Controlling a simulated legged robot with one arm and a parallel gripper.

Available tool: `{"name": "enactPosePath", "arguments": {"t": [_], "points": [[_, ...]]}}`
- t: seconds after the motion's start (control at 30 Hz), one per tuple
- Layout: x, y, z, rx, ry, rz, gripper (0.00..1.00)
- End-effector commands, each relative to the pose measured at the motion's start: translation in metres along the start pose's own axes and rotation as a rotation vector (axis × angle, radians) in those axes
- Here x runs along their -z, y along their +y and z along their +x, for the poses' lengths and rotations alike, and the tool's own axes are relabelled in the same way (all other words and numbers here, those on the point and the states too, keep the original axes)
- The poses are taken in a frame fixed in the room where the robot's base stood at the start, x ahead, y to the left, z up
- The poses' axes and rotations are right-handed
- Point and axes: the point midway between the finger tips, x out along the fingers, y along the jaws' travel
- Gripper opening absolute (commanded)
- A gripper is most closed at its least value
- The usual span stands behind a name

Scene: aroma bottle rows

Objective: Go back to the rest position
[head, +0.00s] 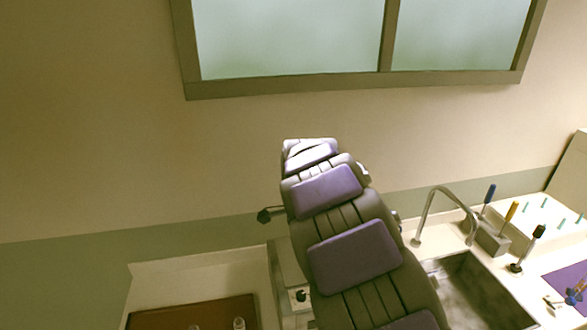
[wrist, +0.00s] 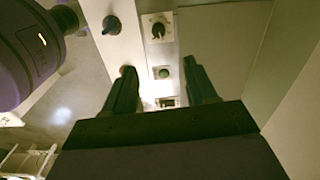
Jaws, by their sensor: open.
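My gripper (wrist: 160,66) shows in the wrist view as two dark fingers spread apart, with nothing between them. Beyond and between the fingers is a pale panel (wrist: 138,40) with a dark knob (wrist: 158,31) and a green button (wrist: 163,72). I cannot tell how far the fingertips are from it. In the head view my grey and purple arm reaches from the bottom edge up toward the wall. The gripper's fingers cannot be made out there.
A brown tray (head: 165,318) with small bottle tops (head: 239,323) is at bottom left. On the right are a sink (head: 470,290), a faucet (head: 424,212), a tool holder (head: 487,238), a white rack (head: 540,215) and a purple mat (head: 568,283). A window (head: 290,40) is in the wall.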

Motion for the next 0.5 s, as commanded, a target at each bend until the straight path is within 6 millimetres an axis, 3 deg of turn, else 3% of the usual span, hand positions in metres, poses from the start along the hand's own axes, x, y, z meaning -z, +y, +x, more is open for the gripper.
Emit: {"name": "enactPosePath", "arguments": {"t": [0.17,0.5], "points": [[0.014,0.027,-0.003,-0.006,0.014,-0.055,0.57],[0.044,0.149,0.001,-0.051,0.008,-0.377,0.57]]}}
